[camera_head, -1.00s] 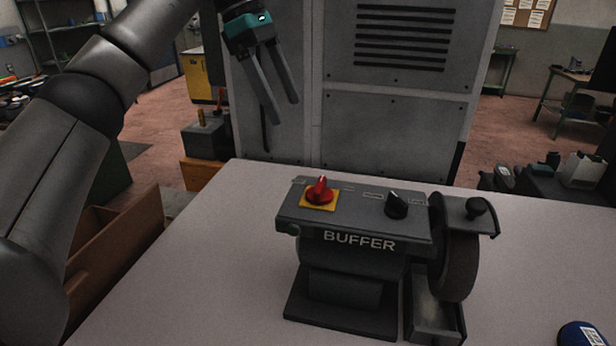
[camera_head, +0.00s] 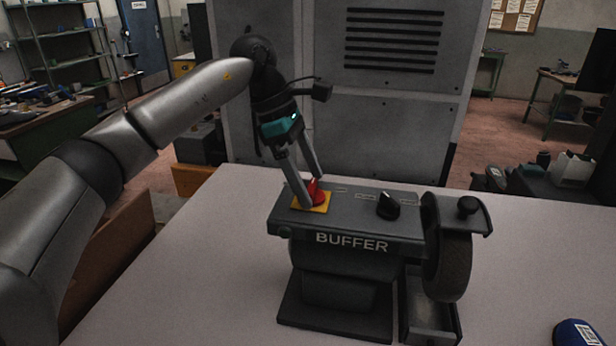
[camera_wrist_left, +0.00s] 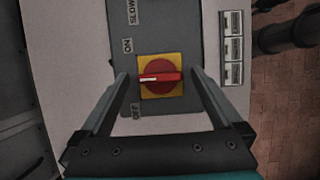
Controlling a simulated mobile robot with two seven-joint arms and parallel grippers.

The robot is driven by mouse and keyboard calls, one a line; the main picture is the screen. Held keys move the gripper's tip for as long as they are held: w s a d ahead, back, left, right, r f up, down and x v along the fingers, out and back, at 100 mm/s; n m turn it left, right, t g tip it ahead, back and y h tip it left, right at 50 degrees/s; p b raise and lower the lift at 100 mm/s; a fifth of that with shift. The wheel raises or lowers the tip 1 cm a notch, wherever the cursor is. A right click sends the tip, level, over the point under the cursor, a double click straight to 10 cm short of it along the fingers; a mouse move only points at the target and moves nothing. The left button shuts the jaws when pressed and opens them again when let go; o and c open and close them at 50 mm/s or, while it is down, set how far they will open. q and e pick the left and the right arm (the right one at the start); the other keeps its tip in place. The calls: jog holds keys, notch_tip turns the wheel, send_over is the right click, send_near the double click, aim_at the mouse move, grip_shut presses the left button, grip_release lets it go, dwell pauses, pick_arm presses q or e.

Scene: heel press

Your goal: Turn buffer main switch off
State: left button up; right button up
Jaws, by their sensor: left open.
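The buffer (camera_head: 345,262), a dark grey machine with a wheel at its right end, stands on the light table. Its main switch (camera_head: 317,191) is a red knob on a yellow plate at the top left; in the left wrist view the red knob (camera_wrist_left: 161,77) has its handle lying across the picture, its white mark at the left end. ON and OFF labels show left of the plate. My left gripper (camera_head: 312,192) is open, pointing down, with its fingers on either side of the knob. Contact cannot be told. My right gripper is not in view.
A black knob (camera_head: 388,206) sits on the buffer to the right of the switch, and the wheel (camera_head: 452,262) is beyond it. A blue round object (camera_head: 578,334) lies at the lower right. A tall grey cabinet (camera_head: 385,130) stands behind the table.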

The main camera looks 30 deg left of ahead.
pick_arm(q)
jog(key=shift+c, duration=0.2)
jog(key=c, duration=1.3)
